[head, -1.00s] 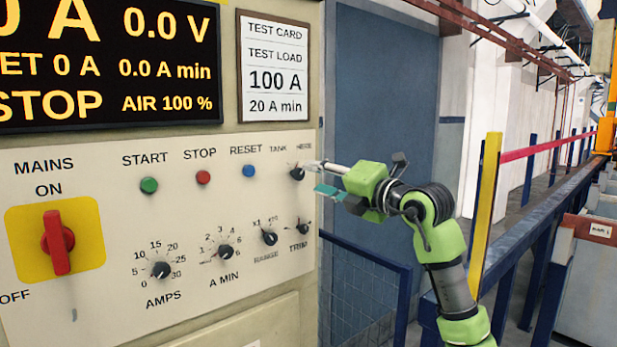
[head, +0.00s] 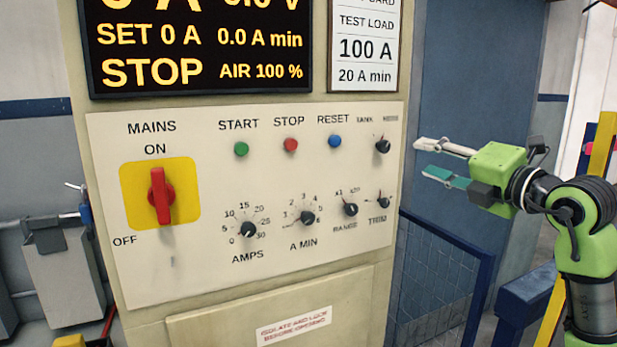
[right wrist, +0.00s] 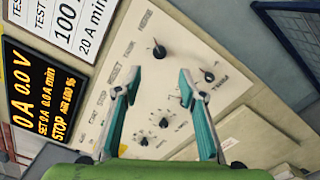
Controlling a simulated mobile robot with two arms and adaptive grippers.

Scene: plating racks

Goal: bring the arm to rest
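My right gripper (head: 432,158) is at the right of the head view, beside the control panel (head: 190,270). Its fingers are apart, with nothing between them. In the right wrist view the open gripper (right wrist: 158,85) faces the panel, which shows tilted. The selector knob by the tank label (head: 382,146) is the control nearest the fingertips in the head view, and the fingers are clear of it. The red mains switch (head: 160,196) stands upright toward ON. My left gripper is in neither view.
The display (head: 200,45) reads STOP, 0 A and 0.0 A min. A test card (head: 365,48) gives 100 A and 20 A min. A blue mesh barrier (head: 440,275) and a yellow post (head: 595,165) stand at the right, near my arm. Grey equipment (head: 65,270) stands at the left.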

